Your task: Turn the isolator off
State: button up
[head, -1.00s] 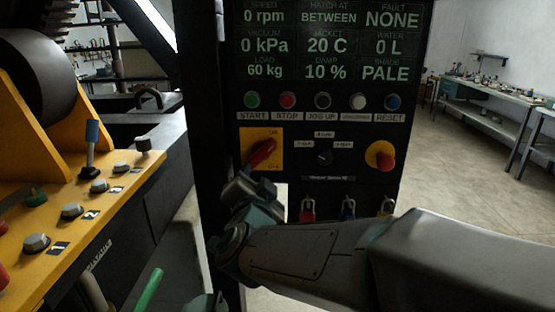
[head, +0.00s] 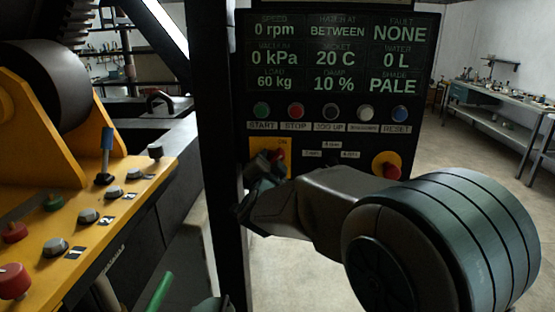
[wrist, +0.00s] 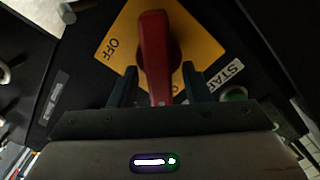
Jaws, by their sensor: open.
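The isolator is a red rotary handle (wrist: 157,45) on a yellow plate (wrist: 200,38). The word OFF shows left of the handle in the wrist view; no ON label is readable there. My gripper (wrist: 159,78) is open, with one dark finger on each side of the handle's near end. A narrow gap seems to show at each finger; I cannot tell whether either touches. In the head view, the yellow plate (head: 258,144) and red handle (head: 279,154) are partly hidden behind my gripper (head: 266,168).
The row of buttons with START (head: 261,110) sits just above the isolator. A red mushroom knob (head: 387,166) is to the right. A black post (head: 215,130) stands close on the left. A yellow console (head: 100,215) with a blue-handled lever (head: 107,143) is farther left.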

jog(key=shift+w, duration=0.6)
